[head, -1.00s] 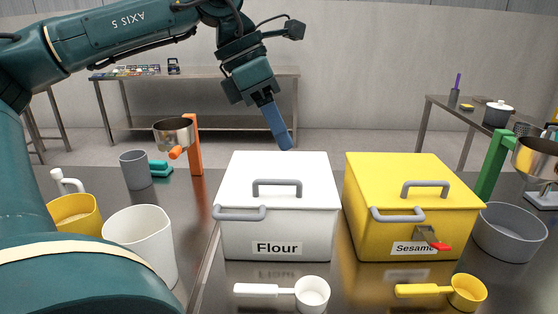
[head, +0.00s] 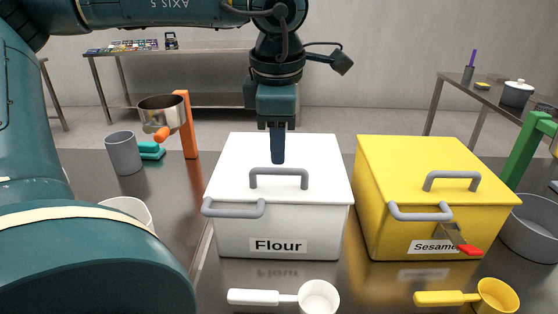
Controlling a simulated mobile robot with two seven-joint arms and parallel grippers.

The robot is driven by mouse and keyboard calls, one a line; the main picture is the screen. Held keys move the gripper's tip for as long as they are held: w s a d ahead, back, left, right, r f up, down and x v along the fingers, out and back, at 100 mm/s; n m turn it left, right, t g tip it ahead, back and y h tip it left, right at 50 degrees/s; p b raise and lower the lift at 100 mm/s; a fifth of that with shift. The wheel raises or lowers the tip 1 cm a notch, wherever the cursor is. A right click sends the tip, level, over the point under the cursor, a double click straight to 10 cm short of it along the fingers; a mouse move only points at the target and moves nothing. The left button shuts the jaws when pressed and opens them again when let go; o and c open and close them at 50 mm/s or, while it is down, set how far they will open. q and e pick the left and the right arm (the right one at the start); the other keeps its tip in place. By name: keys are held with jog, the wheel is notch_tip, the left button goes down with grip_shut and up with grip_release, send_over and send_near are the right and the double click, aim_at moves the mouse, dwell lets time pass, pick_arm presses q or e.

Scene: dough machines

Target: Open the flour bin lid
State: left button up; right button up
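The white flour bin (head: 300,225) stands on the dark counter in the middle of the head view. Its flat white lid (head: 322,152) is closed and carries a grey handle (head: 279,173) on top. A second grey handle (head: 233,209) sits at the front left of the bin. My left gripper (head: 277,160) points straight down over the lid, just behind the top handle, and appears apart from that handle. Its blue fingers overlap in this view, so their opening cannot be told. My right gripper is not in view.
The yellow sesame bin (head: 440,190) stands close on the right. A white scoop (head: 318,297) and a yellow scoop (head: 495,296) lie in front. On the left are a grey cup (head: 124,152), a white container (head: 130,209) and an orange-handled sifter (head: 163,112).

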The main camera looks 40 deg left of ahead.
aim_at(278, 171)
pick_arm(q)
jog(key=shift+w+a+f, duration=0.15)
jog(key=shift+w+f, duration=0.05)
jog(key=shift+f, duration=0.95)
jog(key=shift+w+a+f, duration=0.15)
jog(key=shift+f, duration=1)
grip_shut()
